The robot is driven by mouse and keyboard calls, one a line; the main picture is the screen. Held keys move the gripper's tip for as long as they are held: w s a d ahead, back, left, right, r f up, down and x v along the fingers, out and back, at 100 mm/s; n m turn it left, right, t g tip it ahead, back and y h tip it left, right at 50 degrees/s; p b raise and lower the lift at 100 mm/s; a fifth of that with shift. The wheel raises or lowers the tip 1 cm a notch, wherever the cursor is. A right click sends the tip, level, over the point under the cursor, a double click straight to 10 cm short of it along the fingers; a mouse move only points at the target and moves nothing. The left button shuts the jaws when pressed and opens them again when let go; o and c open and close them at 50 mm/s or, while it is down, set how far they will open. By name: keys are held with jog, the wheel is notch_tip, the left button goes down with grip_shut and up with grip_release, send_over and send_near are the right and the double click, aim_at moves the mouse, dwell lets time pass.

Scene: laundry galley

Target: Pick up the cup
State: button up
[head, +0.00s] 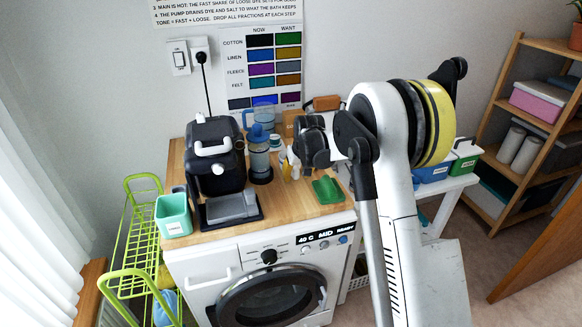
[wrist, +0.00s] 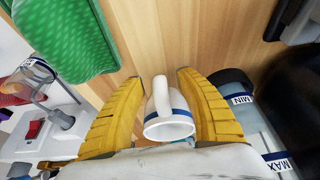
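The cup (wrist: 168,122) is white with a blue band, and shows in the wrist view between my gripper's two yellow fingers. Its handle points up the picture, toward the wooden top. My gripper (wrist: 160,82) is open, with a finger on each side of the cup and narrow gaps seeming to remain. In the head view my gripper (head: 292,163) is low over the worktop, right of the clear cylinder. I cannot clearly make out the cup there, among the fingers and small pale shapes.
A clear cylinder (head: 259,160) marked MIN and MAX stands close beside the right finger in the wrist view (wrist: 243,112). A green ribbed piece (head: 328,190) lies to the right. A black machine (head: 214,155) and mint container (head: 173,215) stand left on the wooden worktop (head: 285,205).

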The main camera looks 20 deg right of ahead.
aim_at(298, 167)
grip_shut()
jog(key=shift+r, duration=0.15)
jog(key=shift+r, duration=0.35)
jog(key=r, duration=0.1)
jog(key=r+p, duration=0.2)
jog(key=r, duration=0.1)
jog(key=shift+s+d, duration=0.2)
jog(key=shift+d, duration=0.15)
jog(key=s+d+r+p, duration=0.1)
jog(key=s+d+r, duration=0.1)
jog(key=d, duration=0.1)
jog(key=s+d+r+p, duration=0.1)
jog(key=s+d+r, duration=0.1)
jog(key=s+d+r+p, duration=0.1)
jog(key=s+d+r, duration=0.1)
jog(key=d, duration=0.1)
jog(key=shift+s+d, duration=0.25)
jog(key=shift+d, duration=0.1)
